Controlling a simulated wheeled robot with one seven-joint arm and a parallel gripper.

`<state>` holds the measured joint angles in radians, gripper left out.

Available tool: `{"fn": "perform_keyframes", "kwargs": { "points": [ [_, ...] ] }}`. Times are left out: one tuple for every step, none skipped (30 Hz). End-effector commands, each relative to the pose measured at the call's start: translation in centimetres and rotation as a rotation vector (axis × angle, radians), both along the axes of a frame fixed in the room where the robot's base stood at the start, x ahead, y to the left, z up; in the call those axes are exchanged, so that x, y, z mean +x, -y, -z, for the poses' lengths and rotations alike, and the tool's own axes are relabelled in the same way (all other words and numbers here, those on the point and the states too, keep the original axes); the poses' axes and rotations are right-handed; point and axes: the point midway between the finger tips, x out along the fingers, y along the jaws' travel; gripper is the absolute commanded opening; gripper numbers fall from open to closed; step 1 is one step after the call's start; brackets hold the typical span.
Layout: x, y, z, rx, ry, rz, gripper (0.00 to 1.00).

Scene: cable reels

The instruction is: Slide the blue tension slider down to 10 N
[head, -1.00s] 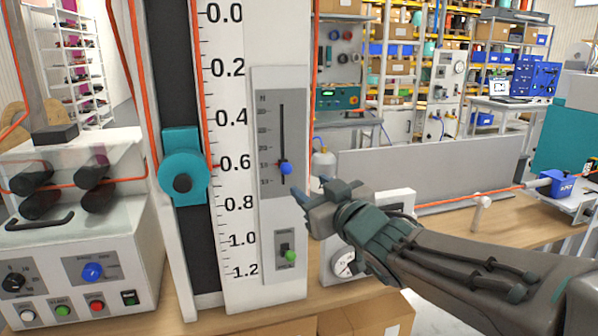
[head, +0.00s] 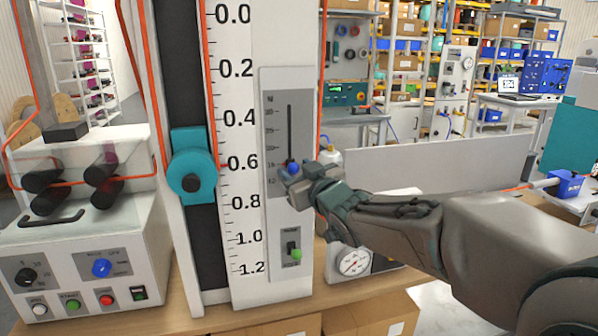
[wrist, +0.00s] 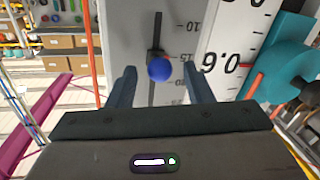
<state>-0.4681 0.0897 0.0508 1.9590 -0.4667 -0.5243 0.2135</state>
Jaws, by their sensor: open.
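The blue slider knob (head: 292,168) sits low in a dark vertical slot on a grey scale plate (head: 272,125), level with about the 15 mark. In the wrist view the blue knob (wrist: 159,69) shows between my two fingertips, with the 15 label beside it and the 10 label farther up that upside-down picture. My gripper (head: 288,174) is open at the panel, one finger on each side of the knob. I see a gap to each finger in the wrist view. The gripper hides the lower end of the slot in the head view.
A green-knobbed switch (head: 296,253) is below on the same panel. A teal roller (head: 191,180) rides a dark rail left of the numbered ruler (head: 236,130). A control box (head: 75,260) stands at the left. A round gauge (head: 354,261) sits below my arm.

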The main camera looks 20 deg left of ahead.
Motion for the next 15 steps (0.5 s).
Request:
{"fn": "perform_keyframes", "kwargs": {
  "points": [
    [0.0,0.0,0.0,0.0,0.0,0.0,0.46],
    [0.0,0.0,0.0,0.0,0.0,0.0,0.38],
    [0.0,0.0,0.0,0.0,0.0,0.0,0.27],
    [0.0,0.0,0.0,0.0,0.0,0.0,0.19],
    [0.0,0.0,0.0,0.0,0.0,0.0,0.1],
    [0.0,0.0,0.0,0.0,0.0,0.0,0.0],
    [0.0,0.0,0.0,0.0,0.0,0.0,0.0],
    [0.0,0.0,0.0,0.0,0.0,0.0,0.0],
    [0.0,0.0,0.0,0.0,0.0,0.0,0.0],
    [0.0,0.0,0.0,0.0,0.0,0.0,0.0],
    [0.0,0.0,0.1,0.0,0.0,0.0,0.0],
    [0.0,0.0,0.3,0.0,0.0,0.0,0.0],
    [0.0,0.0,0.5,0.0,0.0,0.0,0.0],
    [0.0,0.0,0.7,0.0,0.0,0.0,0.0],
    [0.0,0.0,1.0,0.0,0.0,0.0,0.0]
  ]
}}
